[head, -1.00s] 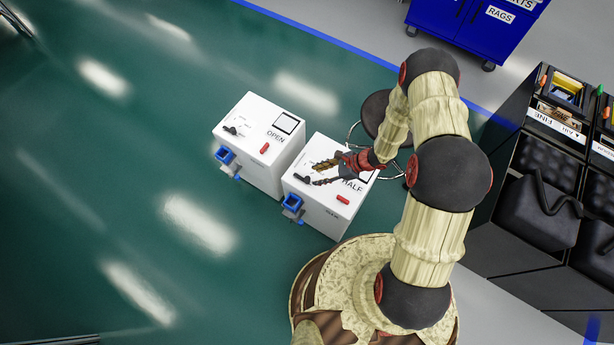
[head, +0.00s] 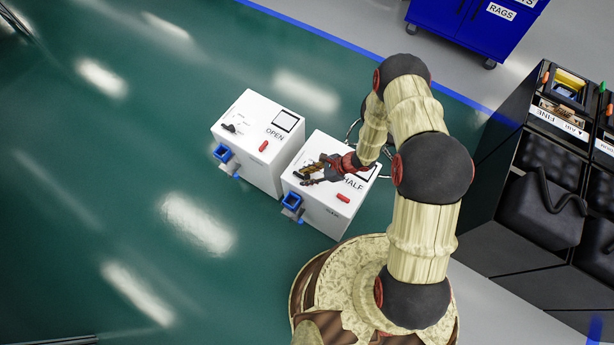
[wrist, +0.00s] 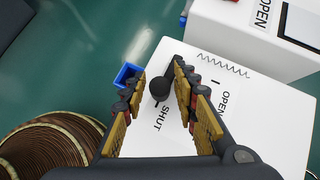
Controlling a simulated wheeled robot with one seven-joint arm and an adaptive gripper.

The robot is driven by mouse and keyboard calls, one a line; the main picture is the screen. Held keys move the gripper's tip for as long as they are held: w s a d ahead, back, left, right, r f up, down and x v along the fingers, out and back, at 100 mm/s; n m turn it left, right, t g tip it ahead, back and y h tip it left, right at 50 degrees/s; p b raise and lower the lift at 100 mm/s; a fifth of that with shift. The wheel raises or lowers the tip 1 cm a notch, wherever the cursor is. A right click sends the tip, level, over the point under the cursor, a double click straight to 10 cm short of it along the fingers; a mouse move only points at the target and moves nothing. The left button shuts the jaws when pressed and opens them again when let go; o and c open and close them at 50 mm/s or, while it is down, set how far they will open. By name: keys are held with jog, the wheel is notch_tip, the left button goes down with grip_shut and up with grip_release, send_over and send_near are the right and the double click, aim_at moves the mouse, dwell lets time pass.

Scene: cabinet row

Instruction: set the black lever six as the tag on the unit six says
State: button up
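A white unit (head: 320,215) with a tag reading HALF (head: 354,183) stands under my gripper. No unit number is readable. In the wrist view the black lever (wrist: 160,86) shows as a dark round knob between the fingers of my open gripper (wrist: 158,72). I see a gap on both sides, but cannot tell whether a finger touches. The knob is close to the word SHUT (wrist: 161,117); OPEN (wrist: 227,103) is printed further right.
A second white unit (head: 255,165), tagged OPEN, stands close on the left with its own black lever (head: 230,128). Each has a red piece on top and a blue fitting (head: 292,203) on its front. Dark cabinets (head: 540,190) stand right, a blue cabinet (head: 478,25) behind.

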jog(key=c, duration=0.6)
grip_shut()
jog(key=w+n+g, duration=0.1)
jog(key=n, duration=0.1)
jog(key=d+n+g+b, duration=0.1)
jog(key=n+g, duration=0.1)
jog(key=shift+w+f+b, duration=0.1)
jog(key=shift+w+b, duration=0.2)
jog(key=shift+w, duration=0.1)
jog(key=shift+w+d+n+g+h+b, duration=0.1)
jog(key=shift+w+n+g+h+b, duration=0.3)
jog(key=shift+n+g, duration=0.35)
jog(key=shift+w+a+n+g+h+b, duration=0.1)
jog(key=shift+w+n+g+b, duration=0.15)
jog(key=shift+n+g+b, duration=0.45)
jog(key=shift+w+d+n+g+h+b, duration=0.1)
jog(key=shift+w+n+g+h+b, duration=0.25)
jog(key=shift+n, duration=0.6)
jog(key=o, duration=0.9)
grip_release()
jog(key=shift+w, duration=0.1)
